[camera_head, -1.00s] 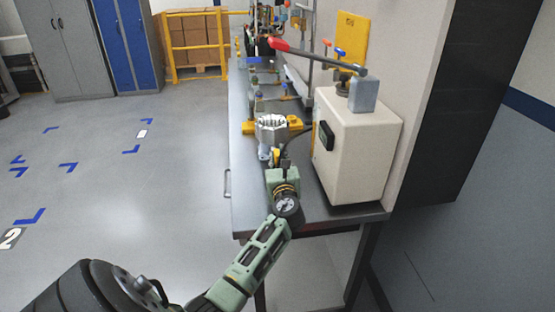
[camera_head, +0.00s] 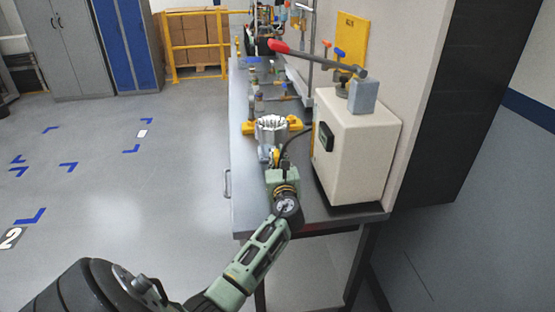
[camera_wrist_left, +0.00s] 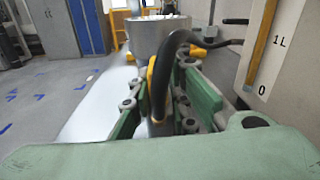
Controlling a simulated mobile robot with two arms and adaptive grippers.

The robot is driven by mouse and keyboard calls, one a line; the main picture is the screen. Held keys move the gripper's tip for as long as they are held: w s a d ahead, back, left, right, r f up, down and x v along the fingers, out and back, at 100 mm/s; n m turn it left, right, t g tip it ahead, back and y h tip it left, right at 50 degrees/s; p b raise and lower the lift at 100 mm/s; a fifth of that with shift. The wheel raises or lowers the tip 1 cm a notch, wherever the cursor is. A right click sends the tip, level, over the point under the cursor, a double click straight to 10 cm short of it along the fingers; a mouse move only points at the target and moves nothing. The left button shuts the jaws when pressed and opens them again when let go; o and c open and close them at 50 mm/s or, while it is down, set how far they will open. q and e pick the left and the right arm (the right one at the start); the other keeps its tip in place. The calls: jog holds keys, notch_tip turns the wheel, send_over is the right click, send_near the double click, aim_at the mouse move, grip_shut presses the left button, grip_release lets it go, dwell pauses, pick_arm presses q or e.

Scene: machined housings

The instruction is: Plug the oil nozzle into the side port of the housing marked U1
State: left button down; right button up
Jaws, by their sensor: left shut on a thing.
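The silver machined housing (camera_head: 271,127) sits on the bench between yellow supports. It also shows as a round grey body ahead in the left wrist view (camera_wrist_left: 158,36). Its U1 mark and side port cannot be made out. My left gripper (camera_head: 276,158) is on the near side of the housing, very close to it. It is shut on the oil nozzle, whose yellow part (camera_wrist_left: 153,88) shows between the fingers in the left wrist view, with a black hose curving off to the right. The nozzle's tip is hidden, so contact with the housing cannot be told. My right gripper is not in view.
A cream oil unit (camera_head: 362,150) with a red-handled lever (camera_head: 318,57) stands right of the gripper; the hose runs to it. The grey bench (camera_head: 239,190) holds several other fixtures farther back. The floor left of the bench is free.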

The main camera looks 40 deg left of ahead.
pick_arm(q)
jog(key=shift+b+x, duration=0.45)
jog(key=shift+x, duration=0.95)
jog(key=c, duration=1.6)
grip_release()
jog(key=v, duration=1.2)
jog(key=shift+d, duration=0.1)
